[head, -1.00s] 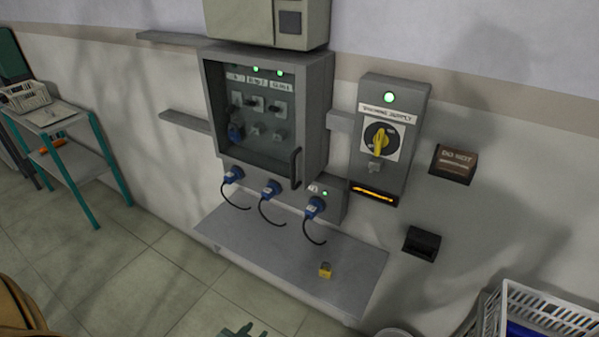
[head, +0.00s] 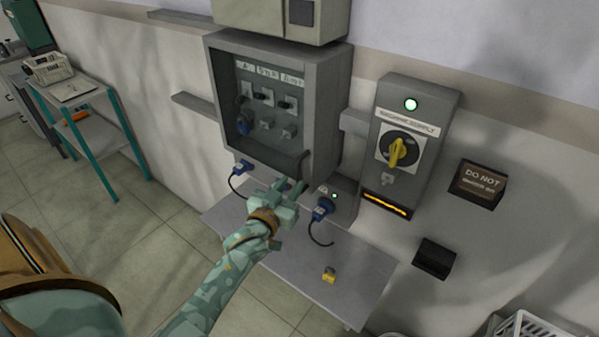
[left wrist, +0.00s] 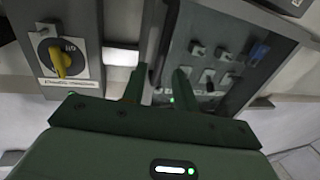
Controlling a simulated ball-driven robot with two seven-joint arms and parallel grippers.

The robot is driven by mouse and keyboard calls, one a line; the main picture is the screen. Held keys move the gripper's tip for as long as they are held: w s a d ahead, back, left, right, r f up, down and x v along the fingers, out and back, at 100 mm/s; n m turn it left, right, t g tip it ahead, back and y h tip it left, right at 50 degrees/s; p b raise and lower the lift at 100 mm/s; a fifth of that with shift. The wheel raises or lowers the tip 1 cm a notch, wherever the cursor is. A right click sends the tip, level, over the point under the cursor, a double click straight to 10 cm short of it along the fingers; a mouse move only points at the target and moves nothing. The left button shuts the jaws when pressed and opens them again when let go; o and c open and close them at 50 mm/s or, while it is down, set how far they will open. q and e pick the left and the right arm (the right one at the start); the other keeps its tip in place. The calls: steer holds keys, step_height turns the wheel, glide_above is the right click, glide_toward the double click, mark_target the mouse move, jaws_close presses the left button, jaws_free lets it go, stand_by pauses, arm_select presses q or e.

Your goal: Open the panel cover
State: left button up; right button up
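The panel cover (head: 262,82) is the front of the grey wall box. It looks closed, with switches and labels showing behind it. Its dark handle (head: 303,164) is at the lower right. My left gripper (head: 291,187) is open just below and in front of the handle, in front of the box's lower edge. In the left wrist view its two green fingers (left wrist: 158,78) stand apart, and the switch panel (left wrist: 218,62) shows beyond them. Whether a finger touches the handle cannot be told. My right gripper is not in view.
The machine supply box (head: 418,120) with a yellow knob (head: 398,152) stands right of the panel. Blue plugs with cables (head: 323,210) hang below. A grey shelf (head: 340,265) holds a small yellow object (head: 328,275). A teal cart (head: 90,130) stands left.

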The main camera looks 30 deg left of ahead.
mark_target(297, 175)
arm_select(q)
steer(key=w, duration=0.4)
steer(key=shift+w+a, duration=0.15)
steer(key=shift+a, duration=0.15)
steer(key=shift+w, duration=0.65)
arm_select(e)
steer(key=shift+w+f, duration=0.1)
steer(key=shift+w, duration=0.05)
arm_select(q)
steer(key=shift+s, duration=0.1)
